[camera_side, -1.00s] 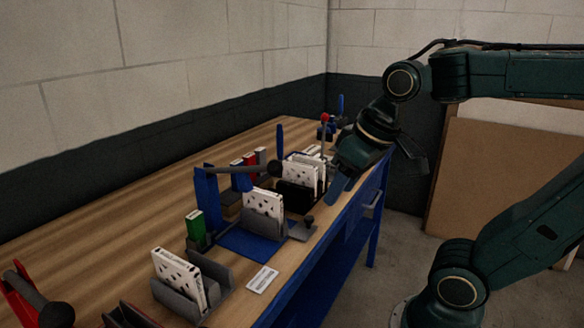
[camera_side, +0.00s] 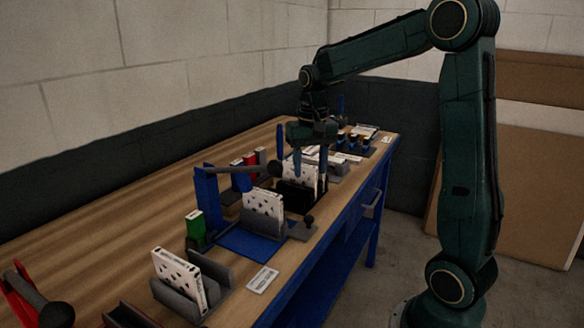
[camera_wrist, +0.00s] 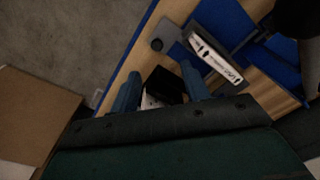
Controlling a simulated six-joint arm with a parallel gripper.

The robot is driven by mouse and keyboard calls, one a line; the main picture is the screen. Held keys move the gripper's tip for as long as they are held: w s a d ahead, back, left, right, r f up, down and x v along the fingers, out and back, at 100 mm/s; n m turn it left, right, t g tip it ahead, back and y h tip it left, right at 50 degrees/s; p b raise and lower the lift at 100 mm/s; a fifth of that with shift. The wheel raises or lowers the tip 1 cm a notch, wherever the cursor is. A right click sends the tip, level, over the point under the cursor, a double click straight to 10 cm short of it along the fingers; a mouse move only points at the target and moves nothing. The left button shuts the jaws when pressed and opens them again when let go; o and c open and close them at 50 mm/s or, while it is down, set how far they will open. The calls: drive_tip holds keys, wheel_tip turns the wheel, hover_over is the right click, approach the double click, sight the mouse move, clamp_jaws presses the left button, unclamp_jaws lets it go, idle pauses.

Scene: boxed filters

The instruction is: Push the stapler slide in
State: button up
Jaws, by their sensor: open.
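The blue stapler (camera_side: 207,200) stands on the bench with an upright post and a lever arm with a black knob. A white patterned box (camera_side: 263,212) stands upright in the grey holder there. My gripper (camera_side: 311,165) points down, open, behind the stapler in the side view, over a black holder (camera_side: 294,196) with white boxes. The fingers (camera_wrist: 158,88) appear on either side of a box; contact is unclear.
A grey holder with another white box (camera_side: 178,276) stands nearer the camera. A white label card (camera_side: 262,280) lies near the bench edge. Bare wood (camera_side: 100,235) is free toward the wall.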

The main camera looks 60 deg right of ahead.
sight(309, 218)
drive_tip(key=shift+w+d+f+m, duration=0.2)
drive_tip(key=shift+d+f, duration=0.1)
drive_tip(key=shift+d, duration=0.15)
drive_tip(key=shift+w+d+f+m, duration=0.15)
drive_tip(key=shift+d+f, duration=0.15)
drive_tip(key=shift+d, duration=0.15)
drive_tip(key=shift+f, duration=0.1)
drive_tip(key=shift+f, duration=6.8)
drive_tip(key=shift+a, duration=0.1)
clamp_jaws()
